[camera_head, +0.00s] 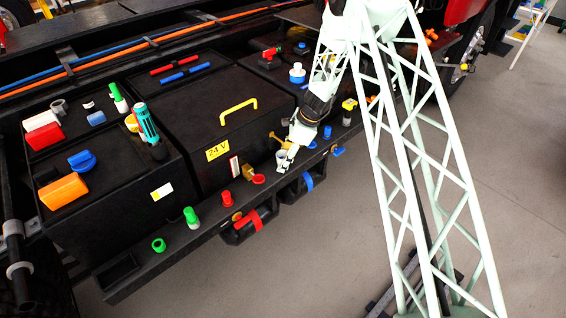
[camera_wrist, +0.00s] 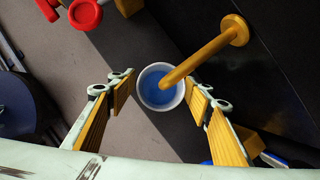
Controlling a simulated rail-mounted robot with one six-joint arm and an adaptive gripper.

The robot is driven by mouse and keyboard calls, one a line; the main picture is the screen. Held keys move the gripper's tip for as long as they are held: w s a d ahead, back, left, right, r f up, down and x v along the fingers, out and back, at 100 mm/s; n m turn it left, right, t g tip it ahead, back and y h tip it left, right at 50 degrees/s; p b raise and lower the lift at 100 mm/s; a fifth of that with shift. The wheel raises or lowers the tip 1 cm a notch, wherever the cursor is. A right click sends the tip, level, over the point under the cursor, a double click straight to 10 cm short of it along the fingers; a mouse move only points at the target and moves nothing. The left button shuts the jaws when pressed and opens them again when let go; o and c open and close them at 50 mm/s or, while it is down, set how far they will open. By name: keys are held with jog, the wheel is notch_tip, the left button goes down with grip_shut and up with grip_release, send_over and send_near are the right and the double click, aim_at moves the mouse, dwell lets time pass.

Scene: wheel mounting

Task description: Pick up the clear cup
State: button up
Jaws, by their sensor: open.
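The cup (camera_wrist: 148,97) has a pale rim and looks blue inside; whether the blue is liquid or the cup's bottom I cannot tell. In the wrist view it sits between the two fingers of my gripper (camera_wrist: 161,92), which is open, with gaps on both sides of the cup. A yellow bent rod (camera_wrist: 206,52) with a round flange crosses over the cup's opening. In the head view the cup (camera_head: 281,155) is small, at the tip of my gripper (camera_head: 286,160), by the front ledge.
A black box with a yellow handle (camera_head: 238,110) stands left of my gripper. The ledge holds a red cap (camera_head: 258,179), a green bottle (camera_head: 191,217) and a green ring (camera_head: 158,244). A red round part (camera_wrist: 86,14) shows at the wrist view's top left. Open floor (camera_head: 330,235) lies in front.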

aim_at(285, 153)
jog(key=shift+c, duration=0.4)
jog(key=c, duration=1)
jog(key=shift+r, duration=0.2)
jog(key=shift+r, duration=1.1)
jog(key=shift+d+r+p, duration=0.3)
jog(key=shift+d+r, duration=0.15)
jog(key=shift+r, duration=0.1)
jog(key=d, duration=0.5)
jog(key=s+d, duration=0.1)
jog(key=d, duration=0.5)
jog(key=s+d, duration=0.1)
jog(key=d, duration=0.5)
jog(key=shift+s+p, duration=0.15)
jog(key=shift+p, duration=0.15)
